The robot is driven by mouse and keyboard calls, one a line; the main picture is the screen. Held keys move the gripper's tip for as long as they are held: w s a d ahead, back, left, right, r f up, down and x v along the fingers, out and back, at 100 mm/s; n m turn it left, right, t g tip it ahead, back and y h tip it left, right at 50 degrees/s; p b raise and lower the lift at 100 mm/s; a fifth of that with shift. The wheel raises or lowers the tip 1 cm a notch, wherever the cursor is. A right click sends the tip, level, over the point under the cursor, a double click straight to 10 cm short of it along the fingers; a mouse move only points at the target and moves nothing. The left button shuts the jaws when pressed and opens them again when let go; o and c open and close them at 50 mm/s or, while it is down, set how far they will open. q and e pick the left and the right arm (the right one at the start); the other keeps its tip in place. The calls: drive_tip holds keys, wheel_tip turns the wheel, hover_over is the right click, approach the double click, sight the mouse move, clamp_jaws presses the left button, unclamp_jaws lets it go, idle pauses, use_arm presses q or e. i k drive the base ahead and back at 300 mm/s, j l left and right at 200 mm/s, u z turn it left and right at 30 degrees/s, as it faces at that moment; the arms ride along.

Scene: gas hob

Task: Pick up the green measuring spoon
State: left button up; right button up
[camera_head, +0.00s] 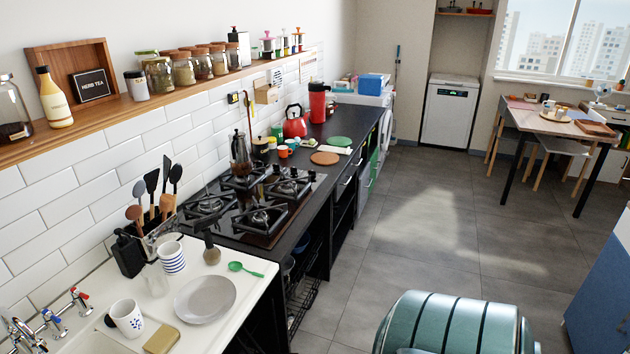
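The green measuring spoon (245,268) lies on the white counter near its right edge. Its round bowl is on the left and its handle points right. It is just above a grey plate (205,299) and to the right of a brown pepper-mill-like item (211,252). Nothing covers the spoon. Neither of my grippers is in view.
The black gas hob (240,222) lies behind. A teal banded rounded object (455,325) is at the bottom.

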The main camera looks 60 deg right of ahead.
sight(234, 266)
drive_tip(key=z, duration=1.4)
drive_tip(key=j+u, duration=0.15)
drive_tip(key=u, duration=1.6)
drive_tip(key=z, duration=1.8)
